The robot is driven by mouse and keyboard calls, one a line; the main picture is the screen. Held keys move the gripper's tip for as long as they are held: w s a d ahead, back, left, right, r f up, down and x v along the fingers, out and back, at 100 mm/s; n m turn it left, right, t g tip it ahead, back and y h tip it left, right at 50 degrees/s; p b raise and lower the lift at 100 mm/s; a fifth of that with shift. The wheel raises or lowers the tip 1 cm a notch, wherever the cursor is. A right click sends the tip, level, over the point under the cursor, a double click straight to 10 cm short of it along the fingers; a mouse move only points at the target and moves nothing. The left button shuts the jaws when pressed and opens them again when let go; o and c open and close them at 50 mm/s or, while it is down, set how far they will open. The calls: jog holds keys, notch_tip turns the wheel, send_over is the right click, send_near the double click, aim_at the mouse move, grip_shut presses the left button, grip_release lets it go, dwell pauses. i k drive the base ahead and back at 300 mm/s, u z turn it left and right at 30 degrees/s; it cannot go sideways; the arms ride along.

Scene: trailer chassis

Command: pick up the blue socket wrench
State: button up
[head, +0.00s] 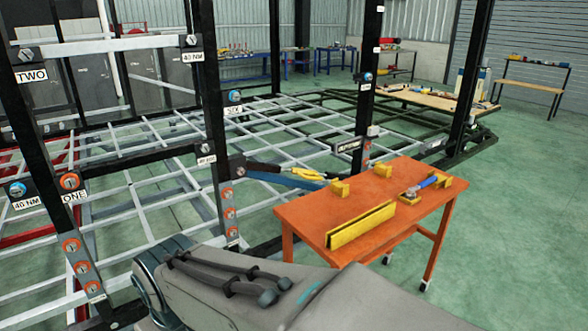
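An orange table (320,218) stands right of the middle in the head view. A short tool with a bright blue handle (428,182) lies at its right side, resting at yellow holders (410,197). Its dark end points left, toward the front. A second, longer blue tool (288,179) with a dark shaft shows at the table's far left corner, beside yellow-handled pieces (307,173). I cannot tell which of the two is the socket wrench, or what supports the longer one. My grey arm crosses the bottom of the view. My gripper is not in view.
A long yellow holder (360,224) and small yellow blocks (340,190) stand on the orange table. A trailer chassis of white bars (150,190) and black posts (212,110) lies left and behind. Green floor (520,250) is clear to the right.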

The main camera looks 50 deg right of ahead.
aim_at(410, 195)
jog(key=z, duration=3.1)
jog(key=i, duration=0.95)
jog(key=z, duration=0.3)
jog(key=i, duration=1.2)
jog(key=u, duration=0.95)
jog(key=i, duration=0.4)
jog(key=u, duration=0.3)
